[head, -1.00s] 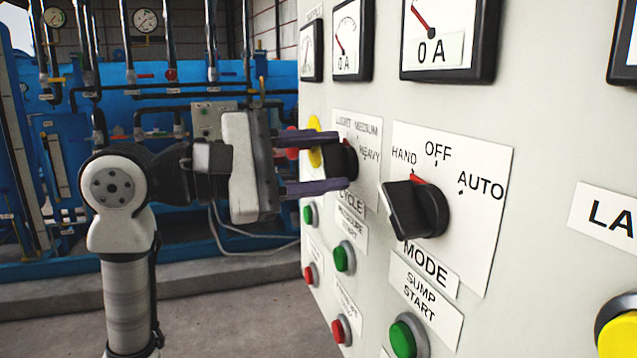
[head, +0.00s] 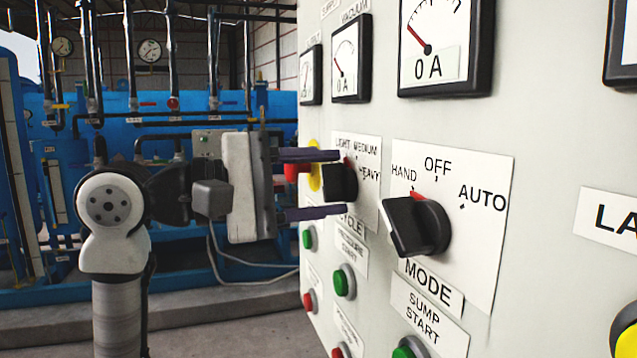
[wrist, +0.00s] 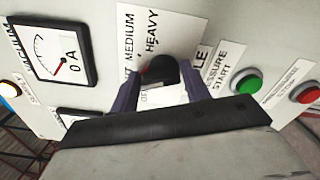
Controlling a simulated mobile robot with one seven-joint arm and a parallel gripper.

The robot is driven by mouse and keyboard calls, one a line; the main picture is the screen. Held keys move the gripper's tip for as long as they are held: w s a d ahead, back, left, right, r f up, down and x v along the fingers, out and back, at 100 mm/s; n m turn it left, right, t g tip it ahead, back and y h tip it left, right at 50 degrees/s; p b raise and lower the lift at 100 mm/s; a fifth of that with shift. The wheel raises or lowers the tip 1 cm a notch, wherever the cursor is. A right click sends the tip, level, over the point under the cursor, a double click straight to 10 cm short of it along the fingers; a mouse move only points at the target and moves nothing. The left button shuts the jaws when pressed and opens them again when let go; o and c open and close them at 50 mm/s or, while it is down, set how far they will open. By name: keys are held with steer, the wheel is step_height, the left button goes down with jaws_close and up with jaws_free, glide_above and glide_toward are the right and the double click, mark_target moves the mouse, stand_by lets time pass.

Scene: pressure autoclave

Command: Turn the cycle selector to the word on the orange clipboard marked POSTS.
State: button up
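The cycle selector is a black knob (head: 340,182) on a white plate marked LIGHT, MEDIUM and HEAVY. Its red mark shows at its upper edge, on the side toward MEDIUM; the exact setting is hard to tell. My gripper (head: 312,184) is open in front of the panel, one dark finger above the knob and one below, with gaps to it. In the wrist view the knob (wrist: 158,72) lies ahead, between the fingertips of my gripper (wrist: 162,92). The orange clipboard marked POSTS is not in view.
The MODE knob (head: 418,225), with HAND, OFF and AUTO, is close on the right. Green PRESSURE START (head: 344,281) and other buttons are below. A red button (head: 293,172) and yellow disc (head: 315,178) are behind the fingers. Gauges (head: 445,45) are above.

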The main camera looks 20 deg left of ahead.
steer(key=o, duration=0.3)
steer(key=b+v, duration=0.1)
steer(key=v, duration=1.2)
steer(key=shift+s+a+b, duration=0.25)
steer(key=shift+a+b, duration=0.05)
steer(key=shift+b, duration=0.1)
